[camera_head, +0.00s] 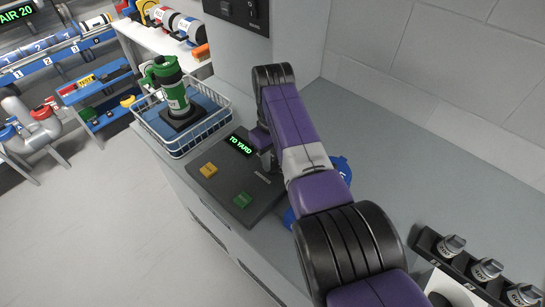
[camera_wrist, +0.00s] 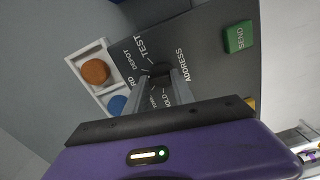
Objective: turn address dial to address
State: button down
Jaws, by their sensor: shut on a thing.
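The address dial (camera_wrist: 159,69) is a dark knob on a dark grey panel (camera_wrist: 205,45), with labels TEST, DEPOT, HOLD and ADDRESS around it, seen in the wrist view. My gripper (camera_wrist: 160,80) is shut on the dial, its two fingers on either side, hiding much of it and part of the labels. I cannot tell which label the dial points at. In the head view my gripper (camera_head: 266,160) is down at the panel (camera_head: 222,186), and the dial is hidden there. A small display (camera_head: 240,145) reads TO YARD.
A green SEND button (camera_wrist: 240,37) and a yellow button (camera_head: 208,170) are on the panel. A wire basket (camera_head: 171,145) holding a green-topped device (camera_head: 172,85) stands behind. Orange (camera_wrist: 95,71) and blue (camera_wrist: 117,105) round pieces sit beside the panel.

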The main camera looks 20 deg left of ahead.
aim_at(273, 163)
jog(key=m, duration=0.4)
jog(key=shift+m, duration=0.4)
dwell(0.4)
jog(key=c, duration=1.1)
grip_release()
jog(key=shift+s, duration=0.1)
jog(key=shift+r, duration=3.95)
